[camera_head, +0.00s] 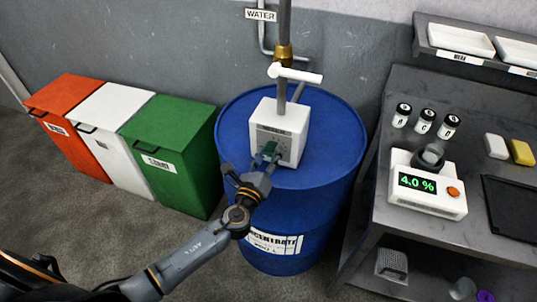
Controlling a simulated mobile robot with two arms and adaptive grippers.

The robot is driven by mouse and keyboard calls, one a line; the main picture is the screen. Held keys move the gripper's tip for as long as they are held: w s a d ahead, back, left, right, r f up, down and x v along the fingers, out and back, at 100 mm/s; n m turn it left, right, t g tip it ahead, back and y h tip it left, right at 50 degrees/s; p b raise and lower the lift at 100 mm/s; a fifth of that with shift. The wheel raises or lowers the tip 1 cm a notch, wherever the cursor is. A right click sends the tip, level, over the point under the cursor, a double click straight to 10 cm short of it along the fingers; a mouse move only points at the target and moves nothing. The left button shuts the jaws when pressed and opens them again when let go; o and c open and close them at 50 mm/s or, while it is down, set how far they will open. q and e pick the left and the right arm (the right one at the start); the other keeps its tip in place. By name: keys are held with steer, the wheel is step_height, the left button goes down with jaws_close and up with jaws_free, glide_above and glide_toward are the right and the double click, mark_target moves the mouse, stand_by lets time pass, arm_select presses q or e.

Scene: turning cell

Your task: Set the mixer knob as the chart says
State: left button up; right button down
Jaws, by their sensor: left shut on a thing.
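The mixer is a white box (281,117) on top of the blue concentrate drum (337,150), with a pipe and a white lever above it. My left gripper (267,153) is at the front face of the box, shut on the mixer knob, which the fingers mostly hide. The knob's setting cannot be read. A white meter (427,187) on the bench at the right shows 4.0 % in green digits, with an orange button and a small grey cup on top. No chart is readable in this view. My right gripper is not in view.
Red (68,121), white (112,135) and green (176,145) bins stand left of the drum. The grey bench (395,235) at the right holds several small bottles (425,120), a yellow sponge (521,152) and a dark tray (515,205). Open floor lies in front of the bins.

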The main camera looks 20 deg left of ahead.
arm_select(q)
steer(key=shift+f, duration=0.1)
steer(key=o, duration=1.1)
steer(key=shift+o, duration=0.2)
steer(key=shift+s, duration=0.1)
steer(key=s, duration=1.2)
steer(key=shift+a, duration=0.2)
steer(key=shift+w, duration=0.1)
